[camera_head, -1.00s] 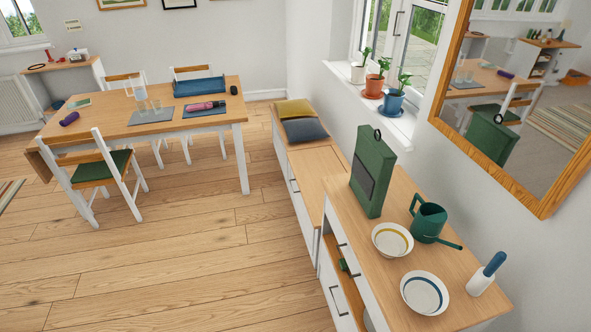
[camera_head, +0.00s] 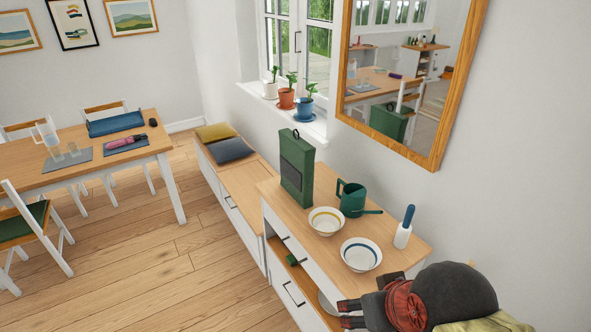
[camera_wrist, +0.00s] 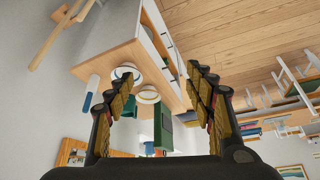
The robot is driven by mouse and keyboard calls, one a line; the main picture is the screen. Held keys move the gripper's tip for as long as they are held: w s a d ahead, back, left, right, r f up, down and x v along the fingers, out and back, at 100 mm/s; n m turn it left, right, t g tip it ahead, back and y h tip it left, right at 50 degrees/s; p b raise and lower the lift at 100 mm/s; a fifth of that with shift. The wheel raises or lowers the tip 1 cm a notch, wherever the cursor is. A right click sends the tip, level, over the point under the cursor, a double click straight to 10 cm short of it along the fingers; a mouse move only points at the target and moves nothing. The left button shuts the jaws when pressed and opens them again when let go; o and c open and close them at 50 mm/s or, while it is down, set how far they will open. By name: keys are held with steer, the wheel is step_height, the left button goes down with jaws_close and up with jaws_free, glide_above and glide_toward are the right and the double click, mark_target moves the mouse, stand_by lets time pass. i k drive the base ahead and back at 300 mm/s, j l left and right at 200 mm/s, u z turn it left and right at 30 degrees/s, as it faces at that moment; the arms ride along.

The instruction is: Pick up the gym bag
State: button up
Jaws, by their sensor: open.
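A tall green case (camera_head: 297,165) with a dark loop on top and a grey front panel stands upright on the sideboard (camera_head: 270,190). It is the closest match to a gym bag, though I cannot be sure of that. It also shows upside down in the wrist view (camera_wrist: 163,125). My gripper (camera_wrist: 160,73) is open and empty, its fingers spread towards the sideboard and apart from the case. In the head view my gripper (camera_head: 348,313) is at the lower right, near the sideboard's near end, partly hidden by my own arm.
A mirror (camera_head: 440,150) hangs above. A wooden stand (camera_wrist: 62,30) shows in the wrist view. Floor (camera_head: 140,255) is clear left.

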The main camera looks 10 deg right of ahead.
mark_target(297, 156)
steer(key=i+j+z, duration=0.4)
steer(key=j, duration=0.2)
steer(key=i+j+z, duration=0.4)
steer(key=j, duration=0.3)
steer(key=i+j+z, duration=0.2)
steer(key=j, duration=0.2)
steer(key=i+j+z, duration=0.15)
steer(key=i+j, duration=0.15)
steer(key=i, duration=0.15)
